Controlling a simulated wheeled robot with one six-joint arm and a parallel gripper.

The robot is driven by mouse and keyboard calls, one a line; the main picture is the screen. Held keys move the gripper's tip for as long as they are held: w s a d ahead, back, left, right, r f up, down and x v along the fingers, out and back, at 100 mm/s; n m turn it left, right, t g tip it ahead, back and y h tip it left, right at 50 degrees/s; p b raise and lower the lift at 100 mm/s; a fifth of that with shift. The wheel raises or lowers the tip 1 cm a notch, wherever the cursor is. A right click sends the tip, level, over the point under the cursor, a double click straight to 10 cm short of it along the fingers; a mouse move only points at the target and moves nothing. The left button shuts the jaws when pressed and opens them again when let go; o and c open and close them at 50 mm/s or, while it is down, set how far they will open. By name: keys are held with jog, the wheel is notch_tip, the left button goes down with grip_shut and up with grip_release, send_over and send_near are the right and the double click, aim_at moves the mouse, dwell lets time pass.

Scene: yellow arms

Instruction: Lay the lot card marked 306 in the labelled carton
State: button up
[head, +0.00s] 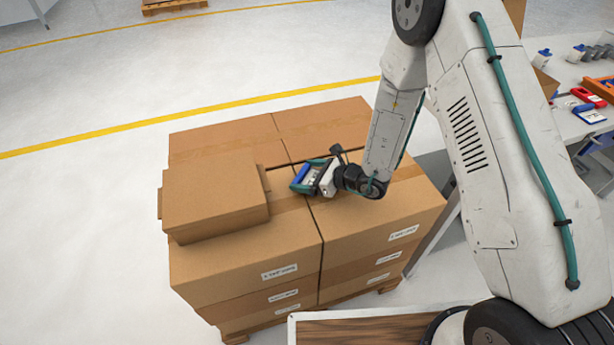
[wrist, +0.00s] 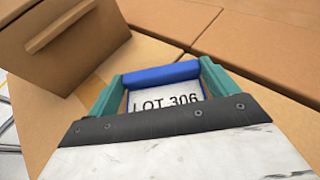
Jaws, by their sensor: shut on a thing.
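My gripper (head: 312,178) is shut on the lot card (wrist: 165,98), a white card with a blue edge reading "LOT 306". The card (head: 304,176) sits between the green fingers, above the stacked cartons. A brown carton (head: 215,195) rests on top of the stack, to the left of my gripper. It also shows at upper left in the wrist view (wrist: 70,60); I cannot see into it or any label on it. The stack's front cartons (head: 245,250) (head: 375,225) bear small white labels, too small to read.
The stack stands on a wooden pallet (head: 235,337). A workbench (head: 562,75) at right holds red and blue items and several grey parts. A white-edged wooden surface (head: 350,332) is at the bottom. Open floor with a yellow line lies to the left.

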jog(key=shift+f, duration=0.35)
jog(key=o, duration=0.8)
jog(key=shift+f, duration=0.1)
jog(key=shift+o, duration=0.2)
jog(key=v, duration=1.2)
